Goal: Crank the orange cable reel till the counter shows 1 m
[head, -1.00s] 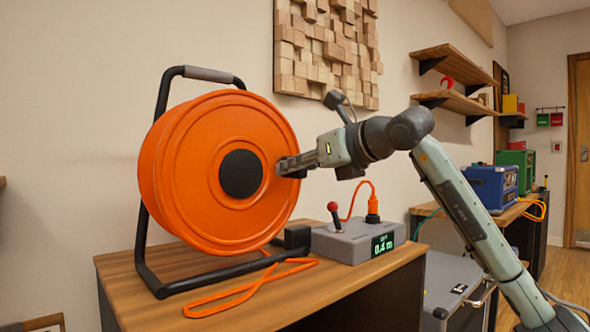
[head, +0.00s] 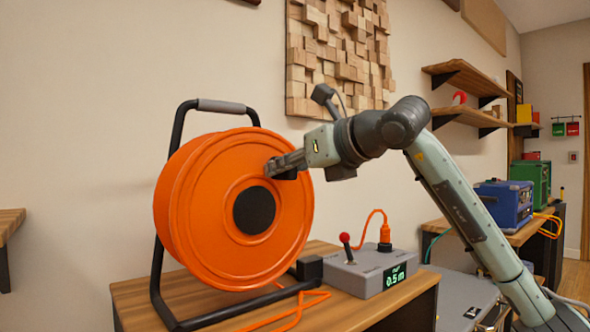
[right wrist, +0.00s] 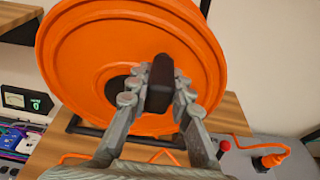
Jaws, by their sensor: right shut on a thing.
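The orange cable reel (head: 218,245) stands upright in a black frame on a wooden table, with a dark hub at its middle. My right gripper (head: 287,163) is at the reel's face, up and to the right of the hub. In the right wrist view its fingers (right wrist: 158,92) are shut around the dark crank handle (right wrist: 160,82). The grey counter box (head: 345,275) stands right of the reel and its green display (head: 394,277) reads 0.5 m. A red-topped lever (head: 345,240) rises from the box. My left gripper is not in view.
Orange cable (head: 300,308) lies loose on the wooden table (head: 400,312) in front of the reel. An orange plug (head: 385,235) with a cable stands on the counter box. A blue amp (head: 505,203) and wall shelves (head: 465,75) are at the right.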

